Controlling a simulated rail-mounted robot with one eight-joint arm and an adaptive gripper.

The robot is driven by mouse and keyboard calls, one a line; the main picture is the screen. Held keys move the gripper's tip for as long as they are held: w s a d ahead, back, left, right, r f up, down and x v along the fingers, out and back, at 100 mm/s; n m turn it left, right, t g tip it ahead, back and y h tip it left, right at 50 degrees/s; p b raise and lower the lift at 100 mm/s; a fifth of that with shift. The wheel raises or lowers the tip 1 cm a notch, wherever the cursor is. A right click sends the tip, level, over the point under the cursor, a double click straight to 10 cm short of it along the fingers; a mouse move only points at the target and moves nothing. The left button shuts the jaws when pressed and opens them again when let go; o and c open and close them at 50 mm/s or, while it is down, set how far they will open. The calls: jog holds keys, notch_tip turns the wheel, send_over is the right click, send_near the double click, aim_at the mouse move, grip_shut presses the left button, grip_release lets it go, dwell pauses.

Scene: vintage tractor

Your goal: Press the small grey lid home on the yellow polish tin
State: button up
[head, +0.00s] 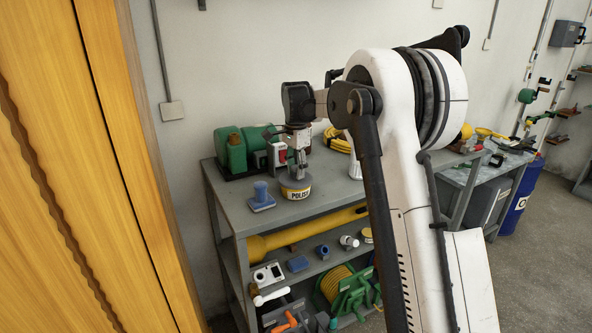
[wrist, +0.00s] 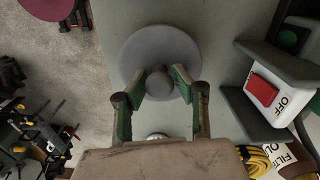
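The yellow polish tin (head: 295,194), with a dark-lettered pale label, stands upright on the grey bench top. The small grey lid (wrist: 150,45) is a round disc with a knob (wrist: 160,84) in the wrist view. It covers the tin from above, so the tin is hidden there. In the head view the lid is at the tin's top; I cannot tell whether it is fully seated.
A green machine (head: 232,150) and a red OFF switch (wrist: 262,91) are close behind. A yellow coil (head: 338,140) lies farther back. The shelf below is crowded.

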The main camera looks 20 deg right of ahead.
jog(key=shift+o, duration=1.2)
notch_tip(320, 180, up, 12)
jog(key=s+a+r+n+t+b, duration=0.1)
jog(key=s+a+n, duration=0.1)
jog(key=s, duration=0.3)
jog(key=s+a+r+n+t+b, duration=0.1)
jog(key=s+a+r+n, duration=0.1)
jog(key=s, duration=0.3)
jog(key=s+a+f+n+t+b, duration=0.1)
jog(key=s+a+f+n+t, duration=0.2)
jog(key=s, duration=0.8)
jog(key=s+a+f+n+b, duration=0.15)
jog(key=s+f+n, duration=0.25)
jog(key=s, duration=0.7)
jog(key=s+a+f+n+t+b, duration=0.1)
jog(key=s+f+n+t, duration=0.1)
jog(key=s+f, duration=0.8)
jog(key=shift+s+a+f+n, duration=0.35)
jog(key=shift+s+n, duration=0.1)
jog(key=shift+n, duration=0.45)
